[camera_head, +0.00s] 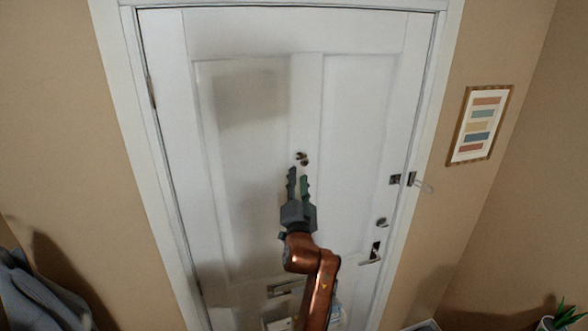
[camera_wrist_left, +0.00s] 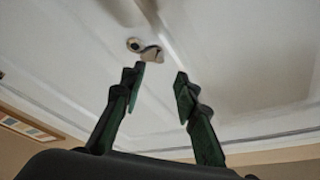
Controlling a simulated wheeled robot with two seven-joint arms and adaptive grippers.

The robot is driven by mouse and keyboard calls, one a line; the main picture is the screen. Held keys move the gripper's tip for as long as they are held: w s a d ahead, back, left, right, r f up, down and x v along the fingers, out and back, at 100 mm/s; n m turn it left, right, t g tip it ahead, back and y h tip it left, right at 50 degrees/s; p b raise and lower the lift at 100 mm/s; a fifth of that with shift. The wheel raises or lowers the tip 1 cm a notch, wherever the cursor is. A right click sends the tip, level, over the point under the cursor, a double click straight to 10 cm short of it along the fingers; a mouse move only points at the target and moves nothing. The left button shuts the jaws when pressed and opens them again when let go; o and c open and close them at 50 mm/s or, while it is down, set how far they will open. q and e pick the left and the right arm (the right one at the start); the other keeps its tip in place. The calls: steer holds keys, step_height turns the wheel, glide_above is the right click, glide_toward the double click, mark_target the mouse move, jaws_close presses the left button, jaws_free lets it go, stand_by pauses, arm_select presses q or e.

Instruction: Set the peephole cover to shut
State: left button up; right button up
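The peephole (camera_head: 302,157) is a small dark and brassy fitting at the middle of the white door (camera_head: 360,120). In the left wrist view the round peephole (camera_wrist_left: 134,44) shows beside its small tan metal cover (camera_wrist_left: 151,54), which appears swung off to one side. My left gripper (camera_head: 298,175) is just below the peephole in the head view. Its two dark green fingers are apart with nothing between them, also in the left wrist view (camera_wrist_left: 159,76). The left fingertip lies close to the cover in that view; I cannot tell whether they touch. My right gripper is not in view.
A door handle (camera_head: 371,254), a round lock (camera_head: 381,222) and a latch (camera_head: 403,179) sit along the door's right side. A mail slot (camera_head: 286,288) is low on the door. A framed picture (camera_head: 480,125) hangs on the right wall. Grey cloth (camera_head: 38,295) hangs lower left.

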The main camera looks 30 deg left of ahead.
arm_select(q)
steer(key=v, duration=0.5)
steer(key=shift+s, duration=0.15)
steer(key=m+h+p, duration=0.1)
steer(key=m+p, duration=0.1)
steer(key=p, duration=0.1)
glide_toward(297, 158)
steer(key=w, duration=0.1)
steer(key=p+x, duration=0.2)
steer(key=x, duration=0.5)
steer(key=shift+a+r, duration=0.1)
steer(key=shift+a, duration=0.15)
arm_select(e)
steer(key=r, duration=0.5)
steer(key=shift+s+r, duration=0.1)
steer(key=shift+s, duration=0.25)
arm_select(q)
steer(key=shift+c, duration=0.7)
